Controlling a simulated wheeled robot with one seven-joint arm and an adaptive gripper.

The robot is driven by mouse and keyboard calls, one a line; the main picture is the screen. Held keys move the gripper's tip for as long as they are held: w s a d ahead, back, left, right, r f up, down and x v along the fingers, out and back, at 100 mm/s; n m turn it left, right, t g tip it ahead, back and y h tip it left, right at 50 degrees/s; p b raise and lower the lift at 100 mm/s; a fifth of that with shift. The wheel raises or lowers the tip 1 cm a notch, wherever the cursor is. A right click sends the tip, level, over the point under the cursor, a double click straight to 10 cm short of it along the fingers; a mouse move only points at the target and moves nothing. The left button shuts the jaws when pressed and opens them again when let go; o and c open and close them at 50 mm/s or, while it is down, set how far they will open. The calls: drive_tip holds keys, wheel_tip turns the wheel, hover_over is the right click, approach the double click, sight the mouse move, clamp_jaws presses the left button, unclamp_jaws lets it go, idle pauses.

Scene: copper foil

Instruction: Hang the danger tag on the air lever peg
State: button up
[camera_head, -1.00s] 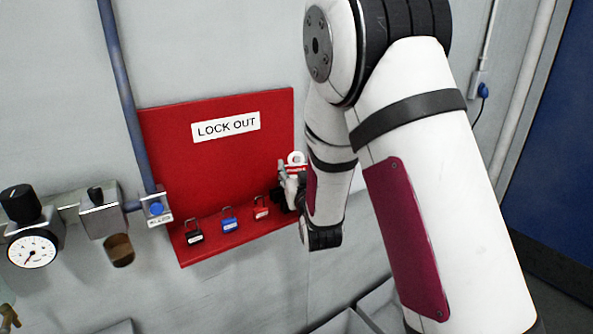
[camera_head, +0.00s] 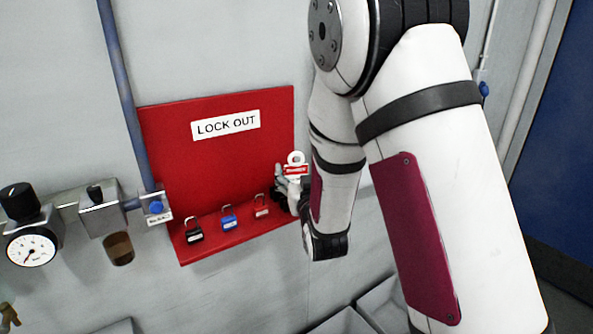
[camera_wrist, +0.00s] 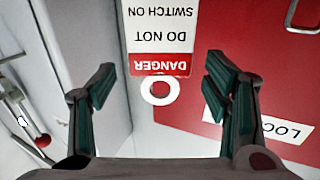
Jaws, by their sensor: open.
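The danger tag (camera_wrist: 160,42) is a white card with a red DANGER band and a white ring with a hole. In the wrist view it appears upside down between my open fingers, with no finger seen touching it. In the head view the tag (camera_head: 296,168) shows at the right edge of the red board. My gripper (camera_wrist: 159,84) is open around the tag's ring end; in the head view it is partly hidden by my arm. A blue-knobbed valve (camera_head: 156,207) with a small label sits under the blue pipe. I cannot make out the air lever peg for sure.
The red LOCK OUT board (camera_head: 215,165) carries black (camera_head: 194,236), blue (camera_head: 229,223) and red (camera_head: 261,211) padlocks along its lower ledge. A pressure gauge (camera_head: 31,249) and a regulator stand at left. Grey bins (camera_head: 345,323) lie below. The wall between board and bins is clear.

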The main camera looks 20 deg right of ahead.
drive_tip(key=s+r+g+p, duration=0.1)
drive_tip(key=s+r+g, duration=0.2)
drive_tip(key=s, duration=1)
drive_tip(key=s+r+g+y+p, duration=0.1)
drive_tip(key=s+r+g, duration=0.3)
drive_tip(key=s, duration=0.9)
drive_tip(key=s+r+n+g+p, duration=0.1)
drive_tip(key=s+r+g, duration=0.3)
drive_tip(key=s, duration=0.9)
drive_tip(key=shift+s+r+g+y, duration=0.15)
drive_tip(key=shift+g+y, duration=0.15)
drive_tip(key=shift+g, duration=0.4)
drive_tip(key=shift+d, duration=0.1)
